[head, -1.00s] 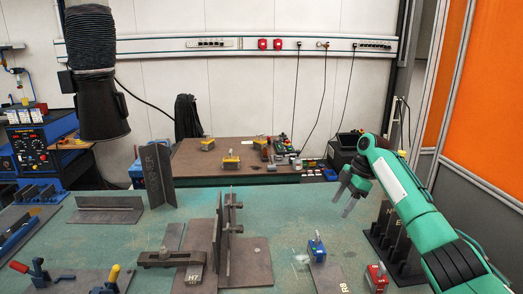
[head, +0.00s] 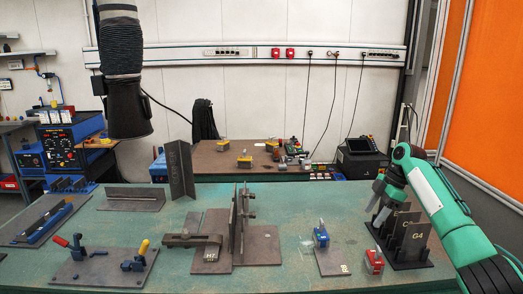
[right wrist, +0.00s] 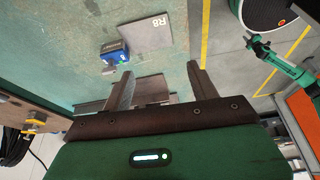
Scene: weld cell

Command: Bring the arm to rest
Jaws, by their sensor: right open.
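My right arm comes in from the right in the head view, bent at a green elbow. Its gripper (head: 377,205) is open and empty, pointing down beside the dark rack of upright plates (head: 412,262) at the table's right end. In the right wrist view the two fingers of the gripper (right wrist: 162,85) stand apart with nothing between them. My left gripper does not show in the head view.
A dark hose nozzle (head: 128,112) hangs upper left.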

